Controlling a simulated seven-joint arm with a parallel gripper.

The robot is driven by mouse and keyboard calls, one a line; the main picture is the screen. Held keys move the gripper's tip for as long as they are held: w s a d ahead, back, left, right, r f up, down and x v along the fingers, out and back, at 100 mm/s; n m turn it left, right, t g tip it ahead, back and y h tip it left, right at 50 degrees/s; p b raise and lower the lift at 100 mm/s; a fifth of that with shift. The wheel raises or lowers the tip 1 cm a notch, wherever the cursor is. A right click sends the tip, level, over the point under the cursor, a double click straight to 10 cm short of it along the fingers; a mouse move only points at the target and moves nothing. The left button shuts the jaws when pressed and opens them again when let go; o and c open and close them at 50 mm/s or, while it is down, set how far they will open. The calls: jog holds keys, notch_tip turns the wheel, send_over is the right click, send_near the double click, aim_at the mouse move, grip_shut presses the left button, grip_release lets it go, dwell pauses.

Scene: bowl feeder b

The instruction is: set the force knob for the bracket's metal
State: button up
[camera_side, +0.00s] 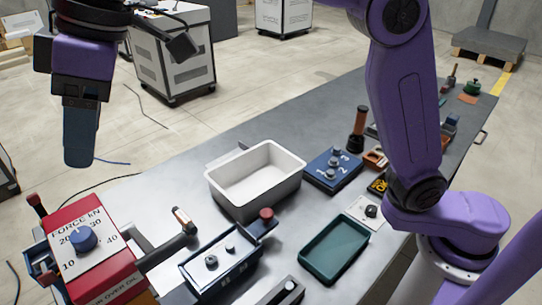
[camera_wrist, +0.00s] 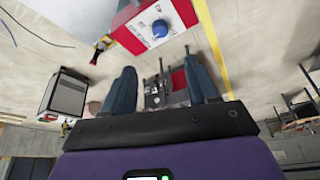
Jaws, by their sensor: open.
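A blue force knob (camera_side: 83,238) sits on the white dial face of a red box (camera_side: 108,279) at the lower left. The dial reads "FORCE kN" with marks 10, 20, 30 and 40; I cannot tell exactly where the knob points. The knob also shows at the top of the wrist view (camera_wrist: 160,28). My gripper (camera_side: 80,160) hangs above and apart from the box, fingers down. In the wrist view its two dark blue fingers (camera_wrist: 161,75) are spread with nothing held between them. I cannot pick out the bracket or its metal with certainty.
On the grey bench (camera_side: 163,206) stand a white-lined bin (camera_side: 232,198), a green tray (camera_side: 334,245), a blue numbered block (camera_side: 332,170) and a blue fixture (camera_side: 222,262) with a red-knobbed handle. Small tools lie farther back. White cabinets (camera_side: 174,55) stand on the floor behind.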

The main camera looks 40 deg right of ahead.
jog(key=s+d+f, duration=0.3)
jog(key=d+f, duration=0.1)
jog(key=d, duration=0.4)
jog(key=s+d+f+h, duration=0.1)
jog(key=s+d+f, duration=0.2)
jog(key=d, duration=0.5)
jog(key=s+d+f+g+h, duration=0.1)
jog(key=s+d+f, duration=0.3)
jog(key=d, duration=0.4)
jog(key=shift+f+m, duration=0.4)
jog(key=shift+f, duration=0.35)
notch_tip(320, 180, up, 14)
jog(key=n+y, duration=0.2)
jog(key=n, duration=0.3)
send_over(80, 234)
jog(key=d, duration=0.7)
jog(key=shift+g, duration=0.3)
jog(key=x, duration=1.7)
jog(key=shift+a+f, duration=0.15)
jog(key=shift+a, duration=0.15)
jog(key=shift+y, duration=0.3)
jog(key=c, duration=1)
